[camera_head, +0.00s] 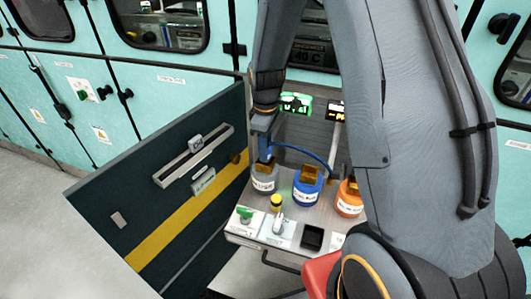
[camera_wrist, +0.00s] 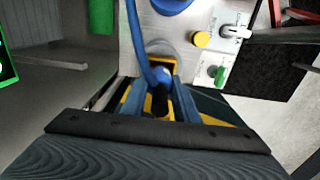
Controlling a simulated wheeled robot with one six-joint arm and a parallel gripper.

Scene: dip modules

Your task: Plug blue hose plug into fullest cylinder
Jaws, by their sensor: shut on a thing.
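My gripper (camera_head: 263,143) is shut on the blue hose plug (camera_wrist: 161,76), seen between the fingers in the wrist view. A blue hose (camera_head: 308,154) runs from it to the right. The plug is right over the orange-brown top fitting of the grey cylinder (camera_head: 264,179); I cannot tell whether it is inserted. The blue cylinder (camera_head: 307,190) stands in the middle and the orange cylinder (camera_head: 349,201) at the right, partly hidden by my arm. Both have similar top fittings. A green-lit display (camera_head: 295,105) stands behind; its reading is too small to tell.
In front of the cylinders are a green switch (camera_head: 245,213), a yellow button (camera_head: 276,202), a white lever (camera_head: 279,224) and a black square recess (camera_head: 312,237). An open dark door (camera_head: 130,200) with a yellow stripe stands at left.

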